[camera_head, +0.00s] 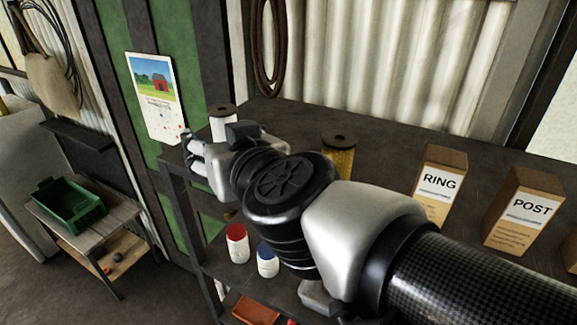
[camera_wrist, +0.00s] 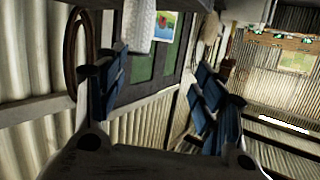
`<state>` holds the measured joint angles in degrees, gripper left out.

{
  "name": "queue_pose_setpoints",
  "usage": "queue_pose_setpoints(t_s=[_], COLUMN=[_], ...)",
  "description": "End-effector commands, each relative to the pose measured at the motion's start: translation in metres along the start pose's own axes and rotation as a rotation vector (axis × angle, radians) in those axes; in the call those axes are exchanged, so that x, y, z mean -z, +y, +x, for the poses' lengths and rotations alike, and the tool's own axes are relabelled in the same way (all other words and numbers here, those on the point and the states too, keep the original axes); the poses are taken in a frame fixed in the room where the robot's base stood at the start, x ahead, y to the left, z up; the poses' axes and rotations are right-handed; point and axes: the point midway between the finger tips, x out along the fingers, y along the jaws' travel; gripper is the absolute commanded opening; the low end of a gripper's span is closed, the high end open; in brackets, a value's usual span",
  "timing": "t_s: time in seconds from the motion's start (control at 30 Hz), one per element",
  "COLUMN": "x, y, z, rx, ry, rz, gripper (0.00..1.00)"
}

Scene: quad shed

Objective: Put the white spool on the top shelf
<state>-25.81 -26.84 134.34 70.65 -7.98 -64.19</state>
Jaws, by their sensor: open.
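The white spool (camera_head: 224,127) with a dark top stands upright at the left end of the rack's top shelf (camera_head: 300,121). Its lower part is hidden behind my gripper. My gripper (camera_head: 190,150) is open and empty, in front of the spool and slightly left of it. In the wrist view the white spool (camera_wrist: 140,17) shows at the top edge, cut off by the frame. It lies beyond my open fingers (camera_wrist: 160,84), not between them. I cannot tell whether the gripper touches the spool.
A yellow spool (camera_head: 339,158), the RING box (camera_head: 439,187) and the POST box (camera_head: 524,211) stand on the top shelf. Red (camera_head: 237,243) and blue-lidded (camera_head: 267,260) jars stand below. A green crate (camera_head: 70,204) sits on a side table at left. A calendar (camera_head: 154,95) hangs behind.

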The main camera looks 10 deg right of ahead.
Motion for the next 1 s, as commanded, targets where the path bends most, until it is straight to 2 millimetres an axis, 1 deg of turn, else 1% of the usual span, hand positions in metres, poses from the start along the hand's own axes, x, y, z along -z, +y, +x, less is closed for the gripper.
queue_pose_setpoints(t_s=[0.07, 0.17, 0.2, 0.27, 0.3, 0.37, 0.4, 0.43, 0.5, 0.6, 0.7, 0.9, 1.0], x=[-0.02, -0.071, -0.095, -0.131, -0.153, -0.181, -0.196, -0.205, -0.221, -0.231, -0.234, -0.234, -0.238], y=[0.0, 0.006, 0.014, 0.03, 0.043, 0.063, 0.075, 0.083, 0.097, 0.108, 0.111, 0.111, 0.111], z=[-0.016, -0.043, -0.056, -0.077, -0.093, -0.117, -0.132, -0.142, -0.162, -0.177, -0.181, -0.18, -0.179], rx=[0.077, 0.125, 0.116, 0.074, 0.031, -0.046, -0.1, -0.138, -0.212, -0.273, -0.289, -0.286, -0.285], ry=[-0.062, -0.237, -0.325, -0.46, -0.544, -0.658, -0.72, -0.76, -0.828, -0.878, -0.89, -0.889, -0.889], rz=[0.002, 0.011, 0.02, 0.038, 0.052, 0.077, 0.092, 0.105, 0.125, 0.142, 0.146, 0.144, 0.144], gripper=[0.63, 0.63, 0.63, 0.63, 0.63, 0.63, 0.63, 0.63, 0.63, 0.63, 0.63, 0.63, 0.63])
